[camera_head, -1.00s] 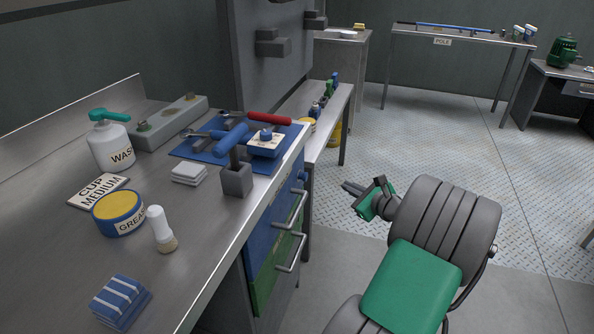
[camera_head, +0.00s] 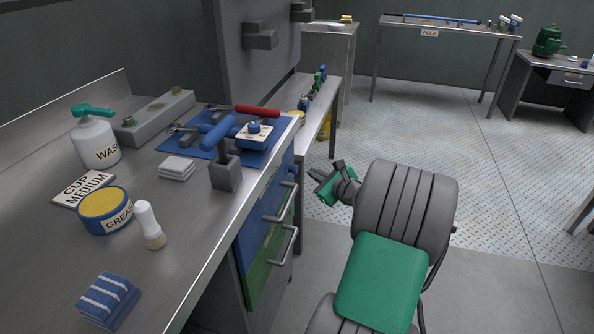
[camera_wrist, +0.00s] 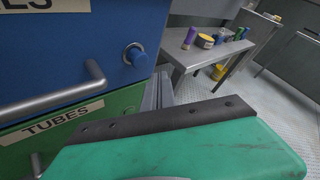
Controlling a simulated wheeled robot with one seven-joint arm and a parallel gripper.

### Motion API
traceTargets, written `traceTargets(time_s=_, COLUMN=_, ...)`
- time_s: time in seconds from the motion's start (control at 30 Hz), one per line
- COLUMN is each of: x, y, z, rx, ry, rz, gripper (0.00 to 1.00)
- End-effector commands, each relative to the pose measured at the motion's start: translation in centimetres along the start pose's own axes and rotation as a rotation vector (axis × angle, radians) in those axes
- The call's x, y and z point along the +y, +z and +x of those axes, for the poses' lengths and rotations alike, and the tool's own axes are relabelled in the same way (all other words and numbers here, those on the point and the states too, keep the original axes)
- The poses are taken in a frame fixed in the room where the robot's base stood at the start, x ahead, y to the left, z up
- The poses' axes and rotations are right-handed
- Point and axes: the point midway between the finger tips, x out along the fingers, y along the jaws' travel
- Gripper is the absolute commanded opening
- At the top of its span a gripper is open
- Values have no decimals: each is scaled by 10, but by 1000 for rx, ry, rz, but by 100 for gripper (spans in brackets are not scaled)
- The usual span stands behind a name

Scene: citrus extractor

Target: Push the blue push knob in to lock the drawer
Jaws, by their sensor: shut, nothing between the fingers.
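The blue push knob (camera_wrist: 135,55) sticks out of the blue drawer front (camera_wrist: 70,45), near its right edge, with a round collar around its base. The blue drawer also shows in the head view (camera_head: 256,224), on the cabinet's right side, and looks flush. My gripper (camera_head: 313,170) is shut and empty, in the air just right of the cabinet front. In the wrist view its grey fingers (camera_wrist: 158,92) are below and right of the knob, with a gap in the picture between them. My green gripper body hides the lower part of that view.
Below is a green drawer (camera_wrist: 120,100) labelled TUBES. Bar handles (camera_wrist: 60,98) stick out from the drawer fronts. A side table (camera_wrist: 205,52) with several small containers stands beyond the cabinet.

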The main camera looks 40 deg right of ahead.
Motion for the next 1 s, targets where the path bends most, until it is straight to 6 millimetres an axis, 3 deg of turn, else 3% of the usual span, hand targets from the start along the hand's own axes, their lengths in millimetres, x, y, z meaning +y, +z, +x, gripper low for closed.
traceTargets(time_s=0.13, x=6, y=9, z=8, rx=-1, ry=1, rz=-1, gripper=0)
traceTargets(time_s=1.0, x=8, y=9, z=10, rx=-1, ry=0, rz=-1, gripper=0)
